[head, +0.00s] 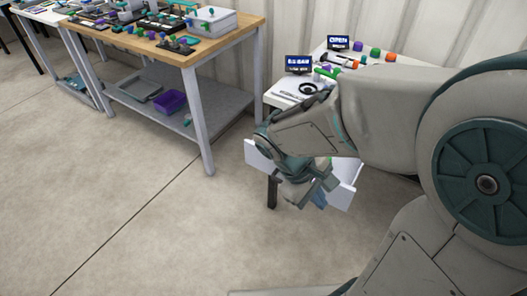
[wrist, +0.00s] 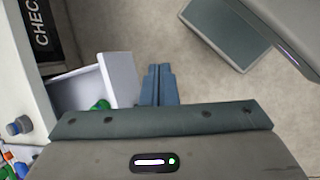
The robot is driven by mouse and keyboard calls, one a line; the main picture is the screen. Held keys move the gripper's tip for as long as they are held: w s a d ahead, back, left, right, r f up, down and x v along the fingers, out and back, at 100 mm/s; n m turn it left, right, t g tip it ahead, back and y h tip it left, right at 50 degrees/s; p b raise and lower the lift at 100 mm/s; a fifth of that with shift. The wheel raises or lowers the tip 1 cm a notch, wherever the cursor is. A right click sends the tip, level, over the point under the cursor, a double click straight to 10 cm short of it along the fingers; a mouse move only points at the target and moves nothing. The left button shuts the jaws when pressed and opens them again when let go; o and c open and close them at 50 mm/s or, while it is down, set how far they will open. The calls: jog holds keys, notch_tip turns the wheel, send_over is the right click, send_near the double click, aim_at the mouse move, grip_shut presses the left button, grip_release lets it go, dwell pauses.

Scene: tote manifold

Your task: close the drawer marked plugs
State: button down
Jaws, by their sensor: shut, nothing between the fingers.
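A white drawer (wrist: 119,78) stands open in the wrist view, with a green item (wrist: 101,105) inside. In the head view its white panel (head: 344,190) shows below my arm, which hides much of it. No "plugs" marking is readable. My gripper (wrist: 159,72) is shut and empty, its blue fingers pressed together just outside the drawer's outer panel. I cannot tell whether they touch it. In the head view my gripper (head: 319,199) is low, in front of the small white table.
The small white table (head: 285,88) holds signs, a black ring and coloured pieces. A wooden workbench (head: 225,42) with a lower shelf stands to the left. A black "CHECK" label (wrist: 42,28) shows in the wrist view. The floor at left is clear.

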notch_tip(320, 180, down, 5)
jog(key=w+a+n+t+h+b, duration=0.1)
jog(key=w+a+n+h+b, duration=0.15)
jog(key=n+h, duration=0.2)
jog(key=n+t+b, duration=0.6)
jog(key=n+t, duration=0.8)
jog(key=n, duration=0.2)
send_near(269, 165)
jog(key=shift+h, duration=0.25)
jog(key=b+x, duration=0.3)
jog(key=x, duration=0.3)
jog(key=shift+w+d+f, duration=0.1)
jog(key=shift+w+d, duration=0.15)
jog(key=shift+w, duration=0.05)
